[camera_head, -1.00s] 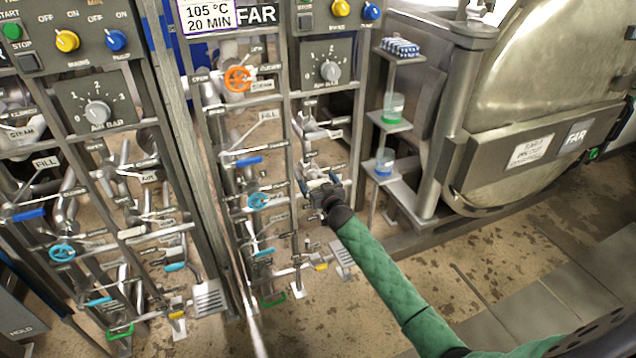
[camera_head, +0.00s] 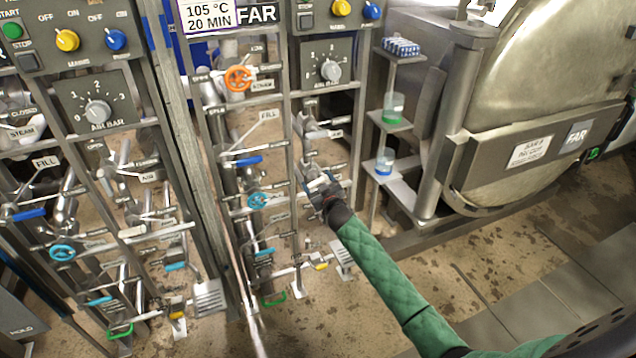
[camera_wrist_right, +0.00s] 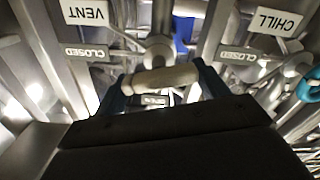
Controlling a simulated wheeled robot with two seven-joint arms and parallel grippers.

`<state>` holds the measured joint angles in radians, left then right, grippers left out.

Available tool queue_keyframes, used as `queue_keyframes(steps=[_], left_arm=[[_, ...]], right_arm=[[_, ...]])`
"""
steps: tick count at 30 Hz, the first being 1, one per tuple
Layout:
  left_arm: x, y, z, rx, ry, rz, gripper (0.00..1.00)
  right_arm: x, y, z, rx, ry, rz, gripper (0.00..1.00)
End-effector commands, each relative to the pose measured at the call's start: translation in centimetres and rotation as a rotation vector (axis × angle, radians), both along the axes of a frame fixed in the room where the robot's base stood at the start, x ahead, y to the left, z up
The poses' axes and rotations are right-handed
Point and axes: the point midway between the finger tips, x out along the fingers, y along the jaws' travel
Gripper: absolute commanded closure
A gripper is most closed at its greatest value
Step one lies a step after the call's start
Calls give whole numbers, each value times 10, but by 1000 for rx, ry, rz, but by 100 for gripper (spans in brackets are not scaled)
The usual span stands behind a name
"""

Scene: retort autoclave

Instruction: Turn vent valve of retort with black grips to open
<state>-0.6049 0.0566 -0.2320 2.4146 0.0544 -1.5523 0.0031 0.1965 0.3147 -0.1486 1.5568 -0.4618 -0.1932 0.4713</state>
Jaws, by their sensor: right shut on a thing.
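The vent valve has a cream lever grip (camera_wrist_right: 160,79). In the right wrist view it lies crosswise between the blue-tipped fingers of my right gripper (camera_wrist_right: 161,84), which is shut on it. The VENT sign (camera_wrist_right: 84,12) and a CLOSED plate (camera_wrist_right: 86,51) are at upper left of the grip. An OPEN plate (camera_wrist_right: 155,100) shows just below it, partly hidden by the gripper body. In the head view my right gripper (camera_head: 318,185) is at the right pipe column of the panel marked FAR (camera_head: 256,14), covering most of the valve. My left gripper is not in view.
A CHILL sign (camera_wrist_right: 275,20) and its pipes are close beside the vent valve. The steel retort (camera_head: 530,110) stands at right. Small shelves with a green-based cup (camera_head: 393,108) and a blue-based cup (camera_head: 384,162) are between it and the panel. A second panel is at left.

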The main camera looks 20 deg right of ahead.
Motion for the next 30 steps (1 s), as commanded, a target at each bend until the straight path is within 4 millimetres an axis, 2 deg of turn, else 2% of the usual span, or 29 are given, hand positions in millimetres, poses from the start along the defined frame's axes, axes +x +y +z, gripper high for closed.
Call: queue_keyframes(steps=[12, 27, 28, 30], left_arm=[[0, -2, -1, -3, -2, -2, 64], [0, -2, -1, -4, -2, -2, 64], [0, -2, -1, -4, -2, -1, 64], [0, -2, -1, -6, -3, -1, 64]], right_arm=[[0, 1, -1, -184, 0, 0, 50], [0, 1, -1, -205, 0, 0, 50], [0, 1, -1, -205, 0, 0, 21], [0, 1, -1, -204, 0, 0, 8]])
